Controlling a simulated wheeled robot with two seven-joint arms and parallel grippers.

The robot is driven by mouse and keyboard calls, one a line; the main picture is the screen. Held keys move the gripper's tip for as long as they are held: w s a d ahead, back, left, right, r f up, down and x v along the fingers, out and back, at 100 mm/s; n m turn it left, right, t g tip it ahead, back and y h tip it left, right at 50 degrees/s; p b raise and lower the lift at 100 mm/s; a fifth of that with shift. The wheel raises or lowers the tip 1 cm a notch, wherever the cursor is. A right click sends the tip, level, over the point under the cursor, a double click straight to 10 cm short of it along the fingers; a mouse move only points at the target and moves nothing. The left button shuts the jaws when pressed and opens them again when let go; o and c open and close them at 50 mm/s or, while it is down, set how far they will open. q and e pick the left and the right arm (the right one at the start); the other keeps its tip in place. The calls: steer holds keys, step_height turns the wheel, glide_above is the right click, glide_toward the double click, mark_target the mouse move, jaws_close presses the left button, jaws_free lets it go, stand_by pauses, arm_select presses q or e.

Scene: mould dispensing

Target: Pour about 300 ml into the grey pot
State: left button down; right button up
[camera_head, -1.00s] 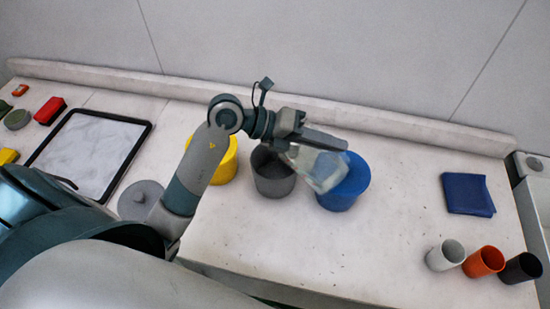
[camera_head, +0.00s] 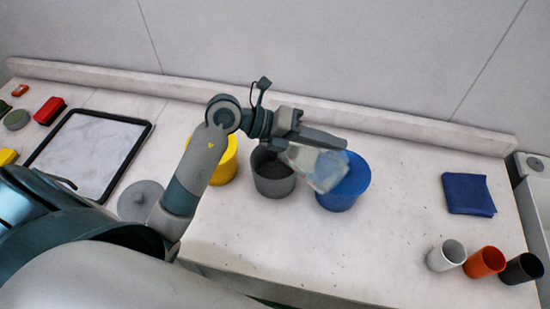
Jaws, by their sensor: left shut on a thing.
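The grey pot (camera_head: 273,182) stands on the table between a yellow pot (camera_head: 224,165) and a blue pot (camera_head: 343,188). My left gripper (camera_head: 318,143) is shut on a clear see-through container (camera_head: 318,168). It holds the container tilted, its lower part in front of the blue pot and its left end near the grey pot's right rim. I cannot tell whether liquid is flowing or how much is in the grey pot. My right gripper does not show.
A grey round lid (camera_head: 140,198) and a black-framed tray (camera_head: 90,153) lie on the left. A folded blue cloth (camera_head: 468,194) lies on the right. White (camera_head: 446,256), orange (camera_head: 484,262) and black (camera_head: 521,268) cups stand near the front right. The table's front middle is clear.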

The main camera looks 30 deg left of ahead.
mark_target(345, 155)
arm_select(q)
steer(key=shift+w+a+f+n+h+b, duration=0.15)
steer(key=shift+a+f+h+b, duration=0.25)
steer(key=shift+b, duration=0.55)
steer(key=shift+a+f+n+h+b, duration=0.2)
steer(key=shift+a+h+b, duration=0.25)
steer(key=shift+b, duration=0.45)
stand_by(2.1)
steer(key=d+r+y+p, duration=0.1)
steer(key=r+p, duration=0.1)
steer(key=p, duration=0.2)
steer(key=shift+d, duration=0.3)
steer(key=shift+s+d+m+y+p, duration=0.3)
steer(key=shift+d+m+y+p, duration=0.15)
steer(key=shift+m+p, duration=0.1)
steer(key=shift+s+d+f+m+y, duration=0.15)
steer(key=shift+d+f+m+y, duration=0.15)
steer(key=shift+d+f+y, duration=0.5)
steer(key=shift+d+y, duration=0.05)
steer(key=shift+y, duration=0.05)
steer(key=shift+d+f+y, duration=0.15)
steer(key=shift+d+y, duration=0.15)
steer(key=shift+y, duration=0.1)
steer(key=shift+d+m, duration=0.15)
steer(key=shift+m, duration=0.15)
